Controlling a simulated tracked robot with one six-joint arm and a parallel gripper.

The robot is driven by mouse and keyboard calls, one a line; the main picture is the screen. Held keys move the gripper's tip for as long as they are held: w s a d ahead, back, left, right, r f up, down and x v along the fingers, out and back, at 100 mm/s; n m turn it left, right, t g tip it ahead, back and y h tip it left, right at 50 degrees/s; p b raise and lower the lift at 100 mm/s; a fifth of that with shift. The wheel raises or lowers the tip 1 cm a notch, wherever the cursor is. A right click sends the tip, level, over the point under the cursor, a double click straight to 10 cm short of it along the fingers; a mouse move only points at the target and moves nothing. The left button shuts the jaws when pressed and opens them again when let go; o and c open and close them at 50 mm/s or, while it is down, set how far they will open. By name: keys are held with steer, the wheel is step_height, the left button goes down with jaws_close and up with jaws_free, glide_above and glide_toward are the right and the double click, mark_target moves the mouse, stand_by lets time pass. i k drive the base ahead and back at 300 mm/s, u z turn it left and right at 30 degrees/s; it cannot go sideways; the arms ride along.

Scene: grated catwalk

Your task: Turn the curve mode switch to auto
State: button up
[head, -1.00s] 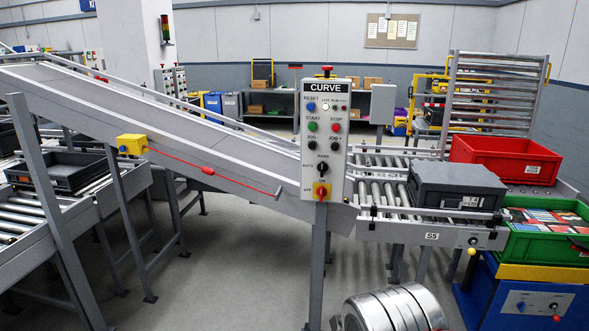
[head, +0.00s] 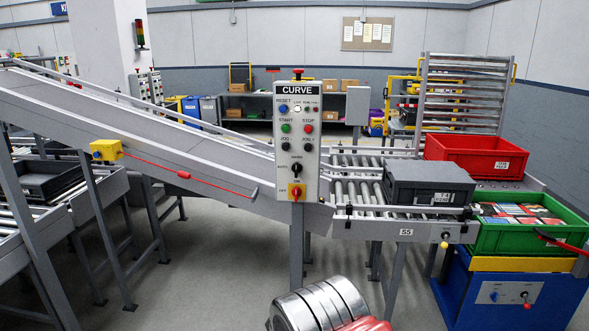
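The CURVE control panel (head: 297,142) is a pale upright box on a grey post, near the middle of the head view. The curve mode switch (head: 296,170) is a small black rotary knob low on the panel. A small label stands above it and one that seems to read AUTO is at its left. Which way its pointer faces is too small to tell. My gripper is not in view, and nothing touches the panel.
Above the knob are several coloured buttons and a red mushroom button (head: 298,74). A sloped conveyor (head: 150,135) runs behind the panel to the left. A roller conveyor at right carries a grey crate (head: 428,183). Open floor (head: 215,260) lies in front.

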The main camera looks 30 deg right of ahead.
mark_target(296, 167)
steer(key=z, duration=0.05)
steer(key=i, duration=1)
steer(key=u, duration=0.05)
